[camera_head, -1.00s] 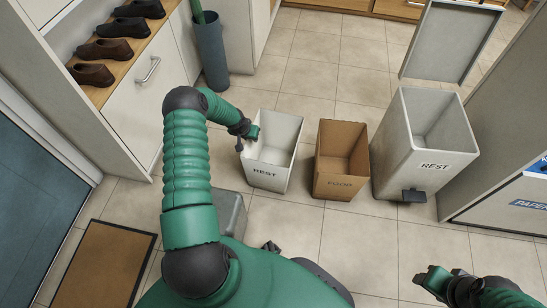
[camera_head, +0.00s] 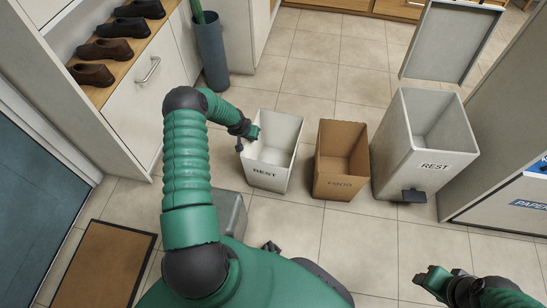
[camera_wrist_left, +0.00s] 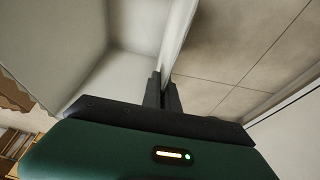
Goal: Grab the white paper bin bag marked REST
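The white paper bin bag (camera_head: 268,181) marked REST stands upright and open on the tiled floor, left of the brown bag. My left gripper (camera_head: 246,138) is at its left rim. In the left wrist view, the bag's thin wall (camera_wrist_left: 178,35) runs in between the two dark fingers (camera_wrist_left: 162,92), which are close together on it. The fingertips' far side is partly hidden in the head view. My right gripper (camera_head: 430,283) is at the lower right, away from the bags and empty; its finger gap is not clear.
A shoe cabinet (camera_head: 135,105) and a blue umbrella stand (camera_head: 211,58) are left.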

